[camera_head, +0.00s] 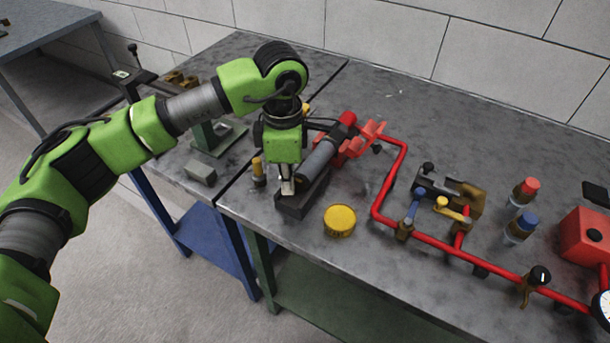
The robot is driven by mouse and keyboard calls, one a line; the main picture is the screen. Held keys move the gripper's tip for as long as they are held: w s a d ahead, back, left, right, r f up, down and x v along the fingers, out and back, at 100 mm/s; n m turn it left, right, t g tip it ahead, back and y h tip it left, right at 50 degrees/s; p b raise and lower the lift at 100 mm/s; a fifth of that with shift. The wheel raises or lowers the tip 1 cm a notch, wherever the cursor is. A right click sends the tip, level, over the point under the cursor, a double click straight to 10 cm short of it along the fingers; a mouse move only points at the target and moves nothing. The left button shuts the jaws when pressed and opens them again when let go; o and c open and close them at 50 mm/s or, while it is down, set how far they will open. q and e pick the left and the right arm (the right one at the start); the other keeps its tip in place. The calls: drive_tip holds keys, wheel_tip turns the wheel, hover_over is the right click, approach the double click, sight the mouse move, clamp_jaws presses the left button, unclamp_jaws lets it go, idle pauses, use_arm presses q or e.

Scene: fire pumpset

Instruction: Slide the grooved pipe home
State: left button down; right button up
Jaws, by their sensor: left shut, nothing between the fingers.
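The grooved pipe (320,160) is a dark grey cylinder at the upper middle of the head view. It lies slanted in a dark block-like cradle (293,208), with its far end toward red fittings (364,138). I cannot tell whether the pipe's end meets the fittings. My left gripper (288,188) points down at the near end of the pipe, over the cradle. Its fingers are shut and empty; whether they touch the pipe is unclear. The gripper hides part of the near end. My right gripper is not in view.
A yellow round cap (340,220) sits right of the cradle. Red piping (381,202) with valves runs across the grey bench (430,115). A small brass-coloured piece (258,172) stands left of the gripper. Red-topped (525,190) and blue-topped (520,227) bottles stand at the right.

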use_arm(q)
drive_tip(key=shift+s, duration=0.15)
drive_tip(key=shift+s, duration=0.1)
drive_tip(key=shift+s+d+b, duration=0.2)
drive_tip(key=shift+d+b, duration=0.15)
drive_tip(key=shift+d, duration=0.1)
drive_tip(key=shift+w+d+b, duration=0.3)
drive_tip(key=shift+w+d, duration=0.05)
drive_tip(key=shift+w, duration=0.25)
idle(0.5)
drive_tip(key=shift+s+a, duration=0.15)
drive_tip(key=shift+s+a, duration=0.2)
drive_tip(key=shift+s, duration=0.15)
wheel_tip(320, 180, up, 7)
drive_tip(key=p, duration=0.2)
idle(0.8)
